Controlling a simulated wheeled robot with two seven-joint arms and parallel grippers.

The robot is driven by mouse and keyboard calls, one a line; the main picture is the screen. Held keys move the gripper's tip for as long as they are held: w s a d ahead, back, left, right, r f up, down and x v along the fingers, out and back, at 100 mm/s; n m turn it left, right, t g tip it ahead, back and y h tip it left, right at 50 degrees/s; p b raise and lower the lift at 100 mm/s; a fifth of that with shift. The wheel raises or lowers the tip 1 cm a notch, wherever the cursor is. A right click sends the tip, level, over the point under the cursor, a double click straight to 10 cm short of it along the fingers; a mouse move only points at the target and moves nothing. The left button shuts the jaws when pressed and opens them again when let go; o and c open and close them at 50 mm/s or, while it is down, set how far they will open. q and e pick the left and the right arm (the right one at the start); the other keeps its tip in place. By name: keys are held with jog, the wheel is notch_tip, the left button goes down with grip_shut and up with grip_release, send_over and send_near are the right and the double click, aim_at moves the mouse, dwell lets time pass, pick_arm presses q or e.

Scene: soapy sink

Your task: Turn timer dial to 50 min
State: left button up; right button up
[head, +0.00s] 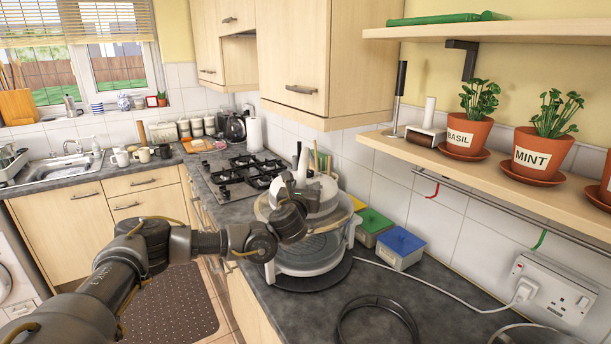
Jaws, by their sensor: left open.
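A white round appliance (311,262), which looks like a food steamer, stands on the dark worktop at the middle of the head view. I cannot make out a timer dial on it; my arm covers part of its front. My left gripper (291,187) is at the upper left of the appliance, in front of its pale top. It is open, with nothing seen between its fingers. I cannot tell whether it touches the appliance. My right gripper is out of view.
Green-lidded (374,222) and blue-lidded (401,247) boxes stand right of the appliance. A black ring (378,322) lies in front. A white cable runs to the wall socket (551,289). The hob (243,172) is behind. A shelf (480,175) with potted herbs overhangs at right.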

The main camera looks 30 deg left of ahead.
pick_arm(q)
jog(key=shift+w+a+f, duration=0.1)
jog(key=shift+w+a, duration=0.15)
jog(key=shift+w, duration=0.4)
jog(key=c, duration=1)
jog(key=shift+o, duration=0.2)
jog(key=shift+a+m+h, duration=0.15)
jog(key=shift+m+h, duration=0.55)
jog(key=shift+h, duration=0.4)
jog(key=o, duration=1)
jog(key=shift+c, duration=0.2)
jog(key=shift+s, duration=0.1)
